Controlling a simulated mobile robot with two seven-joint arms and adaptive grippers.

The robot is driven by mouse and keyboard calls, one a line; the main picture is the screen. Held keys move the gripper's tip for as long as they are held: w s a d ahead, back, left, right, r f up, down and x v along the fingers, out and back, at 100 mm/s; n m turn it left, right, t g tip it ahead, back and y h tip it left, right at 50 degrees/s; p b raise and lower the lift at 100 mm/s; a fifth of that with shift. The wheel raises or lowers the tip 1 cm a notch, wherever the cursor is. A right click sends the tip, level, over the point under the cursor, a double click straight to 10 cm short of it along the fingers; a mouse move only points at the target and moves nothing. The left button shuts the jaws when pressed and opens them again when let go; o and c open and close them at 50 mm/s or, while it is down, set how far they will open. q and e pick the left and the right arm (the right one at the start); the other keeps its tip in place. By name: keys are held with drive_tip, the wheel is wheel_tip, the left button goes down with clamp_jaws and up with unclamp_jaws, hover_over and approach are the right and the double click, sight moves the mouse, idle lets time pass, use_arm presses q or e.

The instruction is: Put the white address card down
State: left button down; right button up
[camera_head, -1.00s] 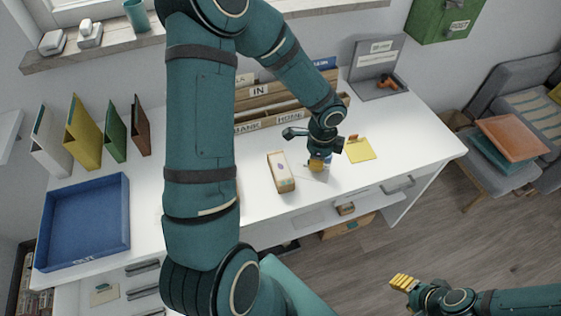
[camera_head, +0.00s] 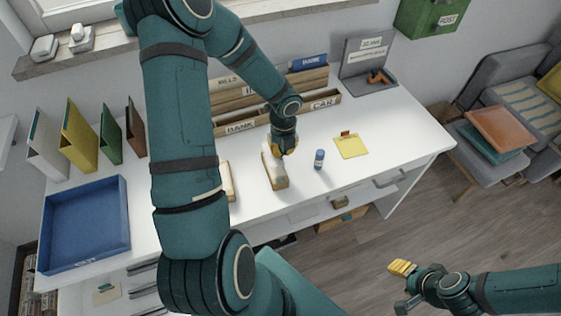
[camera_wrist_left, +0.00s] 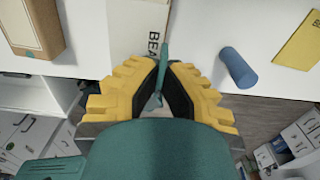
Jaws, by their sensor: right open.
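My left gripper (camera_head: 285,150) is low over the desk, above a pale box-like parcel (camera_head: 275,171). A thin teal piece (camera_wrist_left: 158,78) shows between the fingers. I cannot tell where card and parcel part. My right gripper (camera_head: 402,285) is open and empty, off the desk at the lower right.
A brown box (camera_wrist_left: 32,28) stands left of the left gripper. A blue stick (camera_head: 319,158) and a yellow pad (camera_head: 351,147) are to its right. A wooden sorter (camera_head: 325,104) is behind. A blue tray (camera_head: 127,215) is at the left. The desk's right end is clear.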

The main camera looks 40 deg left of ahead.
sight(282, 160)
use_arm(q)
wheel_tip(282, 160, down, 6)
drive_tip(key=shift+r+b, duration=0.15)
drive_tip(key=shift+b, duration=0.45)
drive_tip(key=shift+r, duration=0.1)
drive_tip(key=shift+f, duration=0.25)
drive_tip(key=c, duration=1.1)
unclamp_jaws()
drive_tip(key=shift+c, duration=0.2)
drive_tip(key=shift+r, duration=0.1)
